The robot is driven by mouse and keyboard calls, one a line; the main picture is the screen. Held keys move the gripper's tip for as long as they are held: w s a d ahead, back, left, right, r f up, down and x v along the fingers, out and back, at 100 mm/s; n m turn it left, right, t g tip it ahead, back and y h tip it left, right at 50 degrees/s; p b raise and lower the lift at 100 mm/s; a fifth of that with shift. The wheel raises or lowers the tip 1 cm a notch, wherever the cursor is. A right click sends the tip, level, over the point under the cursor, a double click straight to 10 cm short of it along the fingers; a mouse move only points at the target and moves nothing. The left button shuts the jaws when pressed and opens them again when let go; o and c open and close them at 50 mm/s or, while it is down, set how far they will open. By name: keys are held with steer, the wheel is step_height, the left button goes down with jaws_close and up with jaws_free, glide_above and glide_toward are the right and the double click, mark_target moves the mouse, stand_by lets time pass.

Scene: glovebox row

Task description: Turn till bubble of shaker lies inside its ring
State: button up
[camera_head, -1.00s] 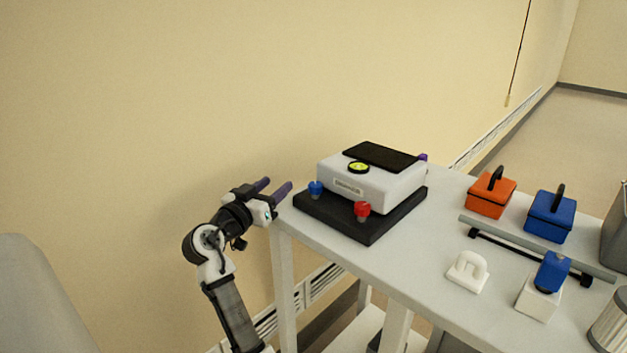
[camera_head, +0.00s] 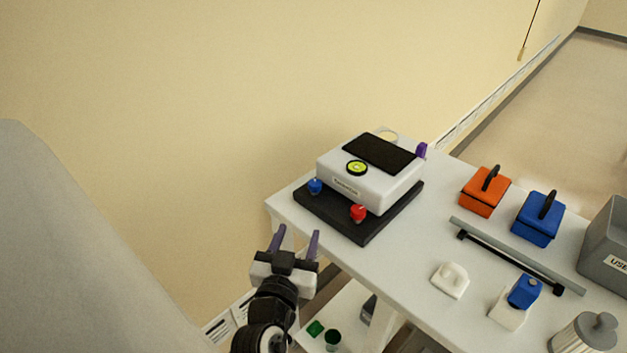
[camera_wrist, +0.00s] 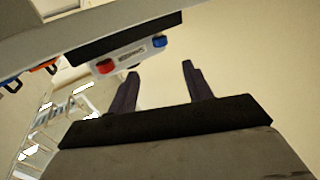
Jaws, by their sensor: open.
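The white shaker (camera_head: 366,180) stands on a black base plate (camera_head: 372,229) at the table's left end. Its bubble level (camera_head: 357,168) is a yellow-green disc in a dark rim; the bubble's exact place is too small to tell. A blue knob (camera_head: 315,186) and a red knob (camera_head: 358,213) stand at the front corners, and a purple knob (camera_head: 421,150) at the back right. My gripper (camera_head: 296,238) is open and empty, in front of the table edge and apart from the knobs. The wrist view also shows the red knob (camera_wrist: 106,67) and blue knob (camera_wrist: 159,42) beyond the fingers.
A lower shelf (camera_head: 345,310) holds small items. The wall is behind.

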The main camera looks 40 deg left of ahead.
mark_target(313, 190)
steer(key=b+x, duration=0.6)
steer(key=x, duration=0.6)
steer(key=shift+w+r, duration=0.1)
steer(key=shift+w, duration=0.15)
steer(key=shift+w+a, duration=0.35)
steer(key=shift+w, duration=0.2)
steer(key=c, duration=1)
steer(key=shift+s+h+b, duration=0.1)
steer(key=shift+h+b, duration=0.2)
